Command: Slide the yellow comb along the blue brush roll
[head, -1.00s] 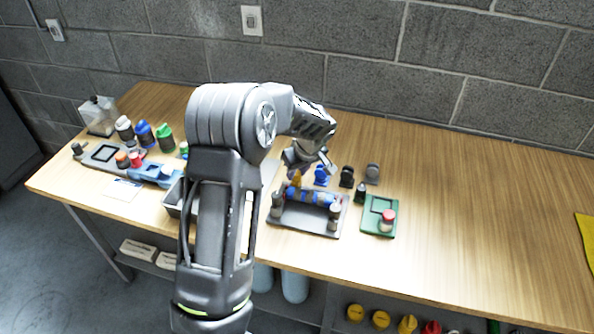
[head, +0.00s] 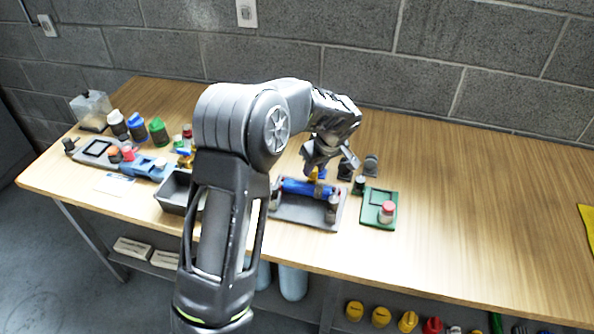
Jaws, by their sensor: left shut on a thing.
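The blue brush roll (head: 300,188) lies across its grey stand (head: 300,213), held between two end posts. My left gripper (head: 318,166) hangs over the right half of the roll. It is shut on the yellow comb (head: 313,174), of which only a small part shows below the fingers, at the roll's upper edge. Whether the comb touches the roll is too small to tell. My left arm covers the area left of the stand. My right gripper is not in view.
A green pad with a red-topped jar (head: 387,211) stands right of the stand. Dark knobs (head: 370,165) stand behind it. A grey bin (head: 172,192) and several bottles (head: 136,126) are at the left.

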